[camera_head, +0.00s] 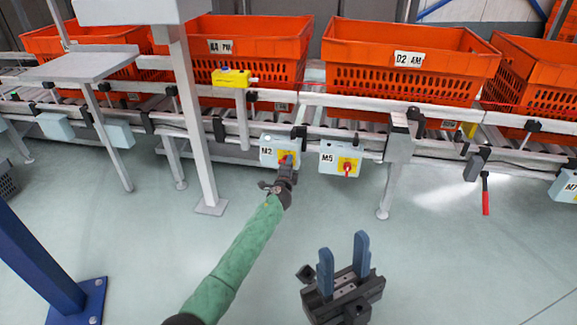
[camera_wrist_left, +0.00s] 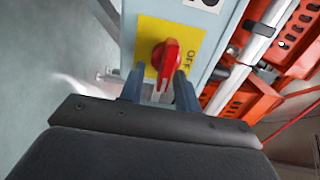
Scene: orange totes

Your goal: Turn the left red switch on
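The left red switch sits on a yellow plate on the front of the grey box M2 (camera_head: 268,150), below the conveyor rail. In the left wrist view the red switch (camera_wrist_left: 166,62) is close, with the word OFF beside it on the yellow plate (camera_wrist_left: 150,32). My left gripper (camera_head: 287,166) is at this box; in the wrist view its two fingers (camera_wrist_left: 159,84) stand apart at either side of the knob. Contact cannot be told. Box M5 (camera_head: 328,155) with another red switch (camera_head: 347,168) is just to the right. My right gripper (camera_head: 343,262) is open and empty over the floor.
Orange totes (camera_head: 405,60) stand in a row on the roller conveyor (camera_head: 330,103) behind the boxes. A conveyor leg (camera_head: 391,180) stands right of M5, and a grey post (camera_head: 194,120) left of M2. The floor in front is clear.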

